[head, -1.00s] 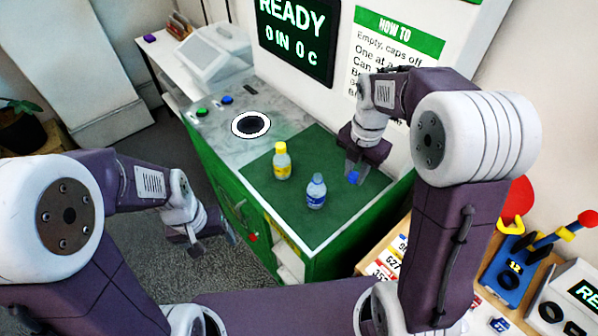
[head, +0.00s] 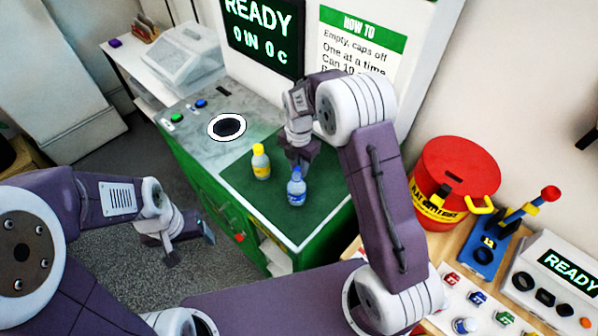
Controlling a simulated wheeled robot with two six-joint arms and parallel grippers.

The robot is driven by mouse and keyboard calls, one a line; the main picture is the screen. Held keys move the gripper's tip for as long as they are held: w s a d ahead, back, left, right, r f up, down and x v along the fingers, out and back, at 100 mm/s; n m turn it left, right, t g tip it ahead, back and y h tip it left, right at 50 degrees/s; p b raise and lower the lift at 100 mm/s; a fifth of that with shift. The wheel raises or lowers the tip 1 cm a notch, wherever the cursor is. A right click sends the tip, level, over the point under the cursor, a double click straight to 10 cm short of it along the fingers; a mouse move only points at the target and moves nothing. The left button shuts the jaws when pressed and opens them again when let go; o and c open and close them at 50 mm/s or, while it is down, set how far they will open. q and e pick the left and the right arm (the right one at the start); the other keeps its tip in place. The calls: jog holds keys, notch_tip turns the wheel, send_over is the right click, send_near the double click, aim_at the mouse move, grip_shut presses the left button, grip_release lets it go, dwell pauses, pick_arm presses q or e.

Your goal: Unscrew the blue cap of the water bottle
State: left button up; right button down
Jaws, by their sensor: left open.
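The water bottle (head: 296,193), clear with a blue label, stands upright on the green mat (head: 318,222) near its front edge. Blue shows at its top, where the cap sits, partly covered by my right gripper (head: 300,168). That gripper points down at the bottle top, touching or very close to it. Its fingers are too small and hidden to tell whether they grip the cap. My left gripper (head: 191,247) is open and empty over the grey floor, left of the green cabinet.
A red bin (head: 456,172) stands on the wooden table at the right.

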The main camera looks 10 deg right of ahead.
aim_at(299, 170)
notch_tip(299, 170, down, 3)
jog(key=shift+s+r+p, duration=0.1)
jog(key=shift+s+p, duration=0.05)
jog(key=shift+p, duration=0.25)
jog(key=shift+w+f, duration=0.2)
jog(key=shift+f, duration=0.2)
jog(key=shift+s, duration=0.1)
jog(key=shift+f, duration=0.2)
jog(key=c, duration=1.2)
grip_release()
jog(key=shift+r, duration=0.15)
